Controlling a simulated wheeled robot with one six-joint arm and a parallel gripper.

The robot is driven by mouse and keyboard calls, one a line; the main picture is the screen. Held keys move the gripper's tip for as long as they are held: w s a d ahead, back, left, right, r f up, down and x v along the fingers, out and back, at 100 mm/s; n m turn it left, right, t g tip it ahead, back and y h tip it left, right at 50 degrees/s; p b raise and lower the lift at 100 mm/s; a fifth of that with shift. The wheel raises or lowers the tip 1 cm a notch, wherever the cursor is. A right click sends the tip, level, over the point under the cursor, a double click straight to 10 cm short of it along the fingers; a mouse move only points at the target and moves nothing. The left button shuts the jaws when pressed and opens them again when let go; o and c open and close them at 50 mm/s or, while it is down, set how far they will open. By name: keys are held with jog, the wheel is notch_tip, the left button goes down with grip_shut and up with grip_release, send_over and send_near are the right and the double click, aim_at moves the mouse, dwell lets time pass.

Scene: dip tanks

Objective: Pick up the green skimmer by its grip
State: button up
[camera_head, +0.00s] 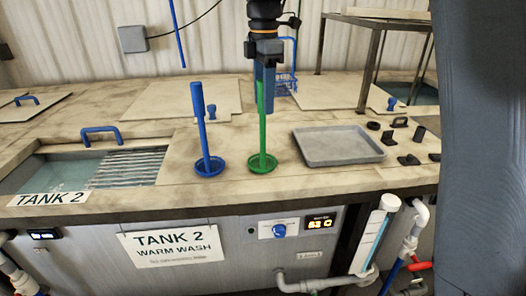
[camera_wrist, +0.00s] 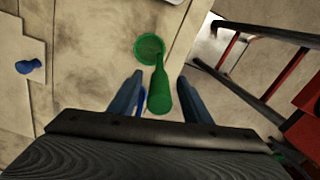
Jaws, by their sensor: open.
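The green skimmer (camera_head: 263,135) stands upright on the worktop, its round dish down and its grip up. In the wrist view its grip (camera_wrist: 160,95) rises toward the camera between my two fingers, with the dish beyond. My gripper (camera_head: 265,92) points down over the skimmer with its blue fingers at the height of the grip's upper part. In the wrist view my gripper (camera_wrist: 158,82) is open, with a gap visible on each side of the grip. The head view partly hides the top of the grip behind the fingers.
A similar blue skimmer (camera_head: 201,120) stands upright just left of the green one. A grey tray (camera_head: 340,160) lies to the right, with several small black parts (camera_head: 401,122) beyond it. The open tank (camera_head: 75,170) is at left. A metal frame (camera_head: 372,65) stands behind.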

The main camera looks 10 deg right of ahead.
jog(key=shift+c, duration=0.4)
grip_shut()
jog(key=shift+r, duration=0.1)
dwell(0.8)
